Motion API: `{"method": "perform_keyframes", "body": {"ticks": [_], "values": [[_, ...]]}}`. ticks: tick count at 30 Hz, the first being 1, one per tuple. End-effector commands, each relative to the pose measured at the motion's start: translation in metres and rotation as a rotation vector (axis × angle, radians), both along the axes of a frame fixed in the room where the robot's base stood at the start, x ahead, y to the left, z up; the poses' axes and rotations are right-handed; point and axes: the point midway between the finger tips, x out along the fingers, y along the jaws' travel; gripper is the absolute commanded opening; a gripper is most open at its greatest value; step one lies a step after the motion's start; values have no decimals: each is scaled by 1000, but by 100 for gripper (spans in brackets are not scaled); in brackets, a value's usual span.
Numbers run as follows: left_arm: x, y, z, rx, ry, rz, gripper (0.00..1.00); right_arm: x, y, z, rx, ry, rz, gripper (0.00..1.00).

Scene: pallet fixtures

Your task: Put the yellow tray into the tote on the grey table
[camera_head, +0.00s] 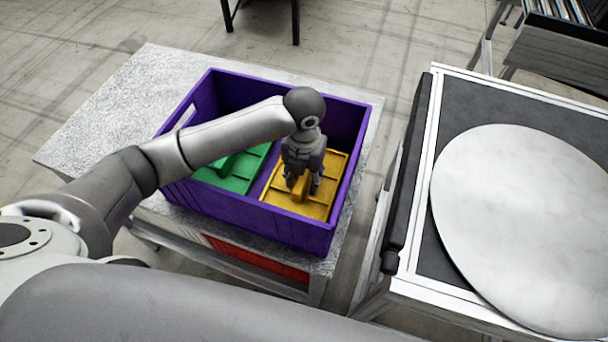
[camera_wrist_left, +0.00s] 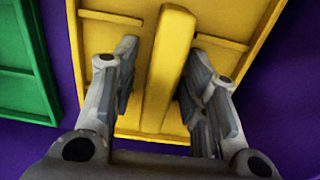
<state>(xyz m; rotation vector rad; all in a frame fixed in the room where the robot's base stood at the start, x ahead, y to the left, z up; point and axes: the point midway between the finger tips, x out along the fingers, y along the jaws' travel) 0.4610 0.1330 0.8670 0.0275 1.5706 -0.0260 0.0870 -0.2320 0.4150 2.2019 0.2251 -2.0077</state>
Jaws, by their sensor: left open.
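The yellow tray (camera_head: 317,182) lies inside the purple tote (camera_head: 240,212), in its right part. The tote stands on the grey table (camera_head: 95,115). My left gripper (camera_head: 302,186) points down into the tote at the yellow tray. In the left wrist view, the fingers of my left gripper (camera_wrist_left: 165,95) are open on both sides of the raised yellow handle (camera_wrist_left: 172,55), with gaps beside it. The yellow tray (camera_wrist_left: 115,30) fills the middle of that view. My right gripper is not in view.
A green tray (camera_head: 240,172) lies in the tote left of the yellow tray; it also shows in the left wrist view (camera_wrist_left: 18,70). A table with a white round disc (camera_head: 530,220) stands to the right, across a narrow gap. Dark racks stand at the back.

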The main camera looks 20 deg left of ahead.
Motion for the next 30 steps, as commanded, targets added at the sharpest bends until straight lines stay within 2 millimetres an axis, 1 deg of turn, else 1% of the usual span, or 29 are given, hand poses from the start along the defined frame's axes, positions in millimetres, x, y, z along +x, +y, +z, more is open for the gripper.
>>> {"method": "perform_keyframes", "body": {"ticks": [1,2,5,12,15,18,21,24,30], "values": [[0,0,4,0,0,0,41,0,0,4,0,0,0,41],[1,0,6,-1,-3,0,41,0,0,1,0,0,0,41],[2,0,21,-2,-6,0,41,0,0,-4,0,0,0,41],[2,-1,74,-2,-7,-1,41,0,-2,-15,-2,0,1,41],[1,0,93,-1,-5,-1,41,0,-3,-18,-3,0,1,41],[1,0,109,0,-3,-1,41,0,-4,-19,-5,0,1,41],[0,0,117,0,-2,0,41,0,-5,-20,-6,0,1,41],[0,0,122,0,-2,0,41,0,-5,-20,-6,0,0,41],[0,0,122,0,0,0,41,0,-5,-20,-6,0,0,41]]}}
